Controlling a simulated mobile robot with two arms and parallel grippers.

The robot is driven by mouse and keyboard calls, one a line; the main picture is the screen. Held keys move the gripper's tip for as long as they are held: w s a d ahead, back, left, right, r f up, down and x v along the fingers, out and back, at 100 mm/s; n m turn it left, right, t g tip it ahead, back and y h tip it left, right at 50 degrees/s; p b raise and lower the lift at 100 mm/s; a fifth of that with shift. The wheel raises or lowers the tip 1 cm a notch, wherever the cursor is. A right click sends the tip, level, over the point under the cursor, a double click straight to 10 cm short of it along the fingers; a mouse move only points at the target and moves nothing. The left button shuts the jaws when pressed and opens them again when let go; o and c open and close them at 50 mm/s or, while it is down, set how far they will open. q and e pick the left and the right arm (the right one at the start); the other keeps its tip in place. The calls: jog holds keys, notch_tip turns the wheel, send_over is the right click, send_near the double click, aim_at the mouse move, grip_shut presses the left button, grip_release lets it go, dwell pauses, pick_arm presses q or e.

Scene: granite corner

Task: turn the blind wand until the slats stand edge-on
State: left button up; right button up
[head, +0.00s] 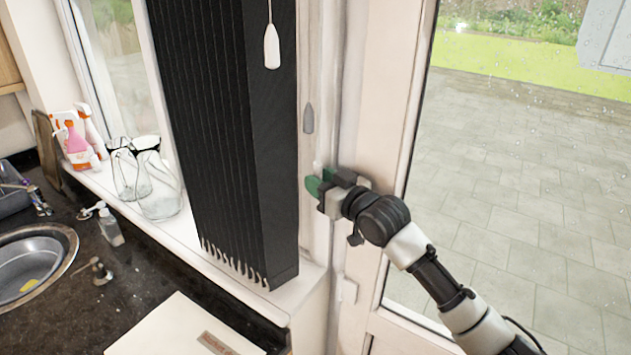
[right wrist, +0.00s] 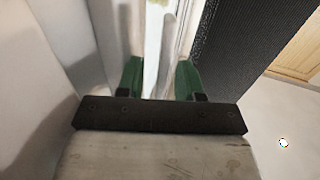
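The blind (head: 222,130) is a tall bundle of black upright slats at the right end of the window. Narrow ribs show on its left part and a broad dark face on its right. Its dark side also shows at the right in the right wrist view (right wrist: 235,50). A white tapered pull (head: 271,47) hangs on a thin cord in front of the slats; I cannot tell whether it is the wand. My right gripper (head: 322,182) is by the white frame, right of the blind. Its green fingers (right wrist: 160,78) are apart, with no clear object between them. My left gripper is out of view.
A glass door (head: 520,180) stands at the right. Glass jugs (head: 158,190) and spray bottles (head: 77,142) stand on the sill at the left. A sink (head: 35,265) and soap bottle (head: 110,226) are below. A grey tapered shape (head: 308,118), perhaps a shadow, shows on the frame above my gripper.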

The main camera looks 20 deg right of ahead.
jog(key=b+v, duration=0.4)
jog(key=v, duration=0.6)
jog(key=shift+s+d+b, duration=0.15)
jog(key=shift+s+b, duration=0.1)
jog(key=shift+b, duration=0.05)
